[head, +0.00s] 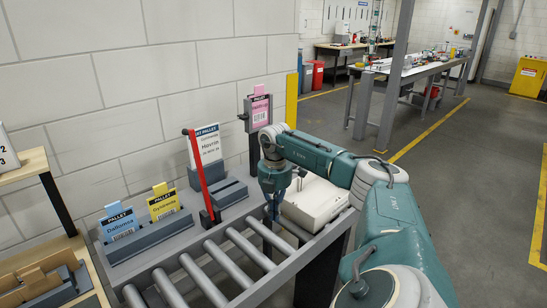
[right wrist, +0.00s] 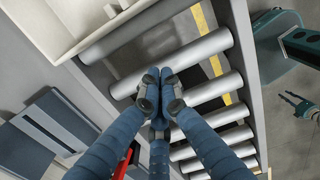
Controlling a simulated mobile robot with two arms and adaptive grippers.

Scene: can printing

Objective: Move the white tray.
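The white tray (head: 312,203) rests at the far end of the grey roller conveyor (head: 228,262). In the right wrist view its pale rim and wall (right wrist: 62,40) fill the upper left corner. My right gripper (head: 272,217) points down over the rollers, just left of the tray in the head view and apart from it. In the right wrist view its blue fingers (right wrist: 163,82) have their tips together with nothing visible between them. My left gripper is outside the head view; a small dark teal gripper (right wrist: 299,103), seemingly my left, shows at the right wrist view's right edge, its opening unclear.
Card holders with blue (head: 119,222), yellow (head: 164,202) and white (head: 206,147) pallet cards line the conveyor's wall side. A red lever (head: 200,172) stands up near the gripper. A pink card (head: 260,110) hangs behind. Open floor lies to the right.

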